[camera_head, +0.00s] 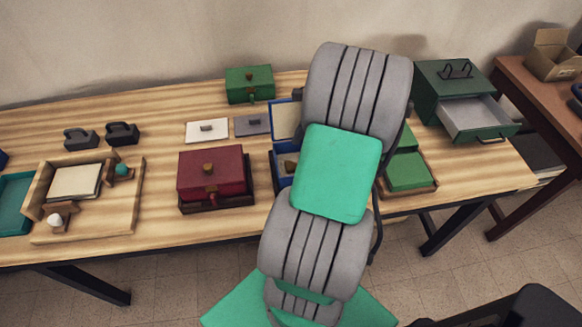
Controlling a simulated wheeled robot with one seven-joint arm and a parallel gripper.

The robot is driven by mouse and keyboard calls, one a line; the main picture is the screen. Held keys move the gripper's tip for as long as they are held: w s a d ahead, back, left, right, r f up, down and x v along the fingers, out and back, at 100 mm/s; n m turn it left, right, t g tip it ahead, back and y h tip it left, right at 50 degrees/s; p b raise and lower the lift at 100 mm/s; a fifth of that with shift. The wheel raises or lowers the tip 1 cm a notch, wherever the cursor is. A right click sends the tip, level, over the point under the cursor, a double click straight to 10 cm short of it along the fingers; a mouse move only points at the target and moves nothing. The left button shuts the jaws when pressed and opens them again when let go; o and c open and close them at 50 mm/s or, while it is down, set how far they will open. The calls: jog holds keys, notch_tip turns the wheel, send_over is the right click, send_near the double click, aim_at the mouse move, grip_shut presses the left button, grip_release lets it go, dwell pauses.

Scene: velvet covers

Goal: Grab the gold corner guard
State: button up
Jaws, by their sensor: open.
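A small gold-brown piece (289,165) shows inside an open blue box (278,158) at the middle of the table. It may be the gold corner guard, but it is too small and too covered to be sure. My grey and green arm stands in front of the box's right part and hides it. My gripper is hidden behind the arm, so its place relative to the piece does not show.
A dark red box (211,170) stands just left of the blue box. Green trays (408,172) and a green cabinet with an open drawer (470,115) lie to the right. A wooden tray (100,222) is at the left. Bare wood (160,165) lies between.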

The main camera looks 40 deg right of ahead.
aim_at(289, 165)
jog(key=x, duration=0.6)
jog(key=shift+w+a+r, duration=0.1)
jog(key=shift+w+a, duration=0.1)
jog(key=shift+a, duration=0.15)
jog(key=shift+c, duration=0.5)
grip_shut()
jog(key=shift+r, duration=0.1)
